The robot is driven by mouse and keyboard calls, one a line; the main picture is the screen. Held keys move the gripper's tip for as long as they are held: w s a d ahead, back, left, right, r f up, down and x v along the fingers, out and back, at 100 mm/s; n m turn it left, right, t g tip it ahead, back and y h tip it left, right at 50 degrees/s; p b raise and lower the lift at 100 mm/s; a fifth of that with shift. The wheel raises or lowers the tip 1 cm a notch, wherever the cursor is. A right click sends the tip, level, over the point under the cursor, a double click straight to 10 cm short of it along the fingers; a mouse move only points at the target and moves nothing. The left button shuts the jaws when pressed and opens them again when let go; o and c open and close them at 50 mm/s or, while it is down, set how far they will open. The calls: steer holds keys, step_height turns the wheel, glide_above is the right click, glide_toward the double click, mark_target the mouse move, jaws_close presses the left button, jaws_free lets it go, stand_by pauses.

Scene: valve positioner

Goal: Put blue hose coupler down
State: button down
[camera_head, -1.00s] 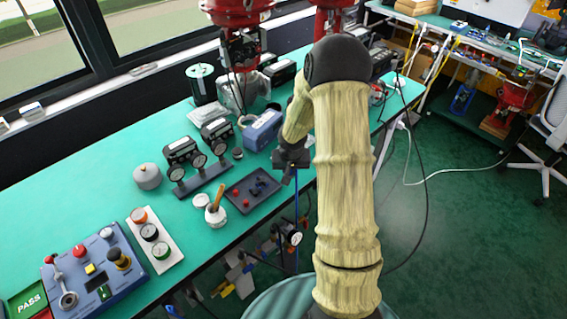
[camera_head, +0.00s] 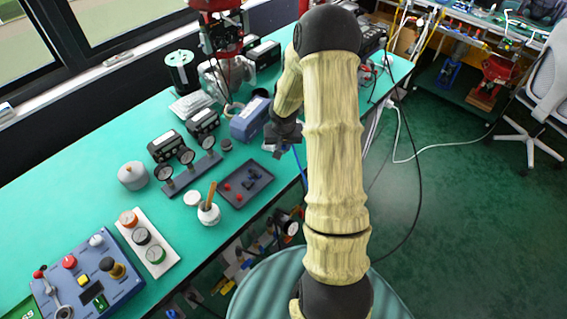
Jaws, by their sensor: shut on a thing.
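My gripper (camera_head: 284,138) hangs at the table's right edge, beside the blue-grey box and above and right of the dark tray. It is small and dark here, and its fingertips are hard to make out. A thin blue hose (camera_head: 299,166) runs down from the gripper past the table edge. The gripper is shut on the blue hose coupler; the coupler itself is mostly hidden by the fingers. The dark tray (camera_head: 236,201) lies on the green table and holds small red and dark blue fittings.
The blue-grey box (camera_head: 247,119) stands close left of my gripper. A small white pot (camera_head: 209,213) with a brush stands left of the tray. Bare green tabletop (camera_head: 80,190) lies at left.

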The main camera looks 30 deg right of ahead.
mark_target(285, 151)
steer(key=f, duration=0.3)
steer(key=shift+s+a+f+b, duration=0.1)
steer(key=shift+a+f+b, duration=0.1)
steer(key=shift+b, duration=0.15)
steer(key=shift+d+f, duration=0.15)
steer(key=shift+f, duration=0.1)
steer(key=shift+s+d, duration=0.15)
steer(key=shift+d, duration=0.05)
steer(key=shift+a+f+b, duration=0.15)
steer(key=shift+f+b, duration=0.45)
steer(key=shift+f, duration=1.25)
steer(key=shift+f, duration=0.2)
steer(key=c, duration=1.3)
jaws_free()
steer(key=shift+r, duration=0.1)
steer(key=shift+c, duration=0.2)
